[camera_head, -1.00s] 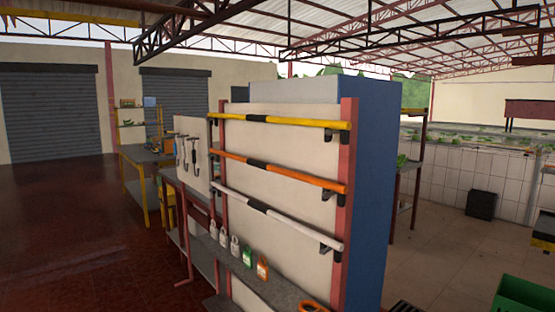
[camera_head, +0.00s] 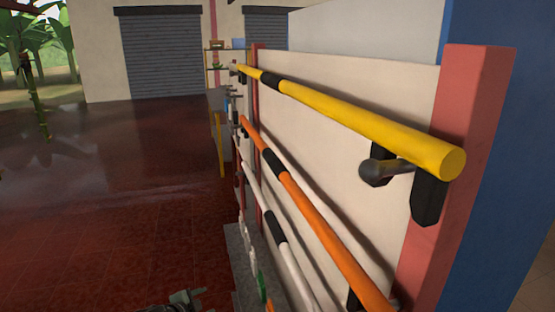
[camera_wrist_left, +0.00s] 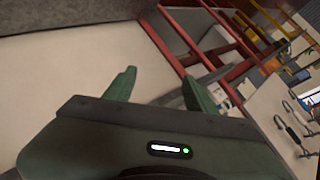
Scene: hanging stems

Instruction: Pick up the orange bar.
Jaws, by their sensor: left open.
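The orange bar (camera_head: 322,230) is in the head view, lying in brackets on the upright white panel between a yellow bar above and a white bar below. It has a black band near its far part, and its near end runs out of the bottom of the picture. My left gripper (camera_head: 187,298) is at the bottom edge of the head view, left of the bars and apart from them. In the left wrist view my left gripper (camera_wrist_left: 160,86) is open, with nothing between its fingers. I cannot make out the orange bar there. My right gripper is not in view.
The yellow bar (camera_head: 360,121) and white bar (camera_head: 290,262) run close above and below. A dark round-ended peg (camera_head: 385,170) sticks out under the yellow bar. A red post (camera_head: 470,130) edges the panel. The red floor (camera_head: 120,200) on the left is open.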

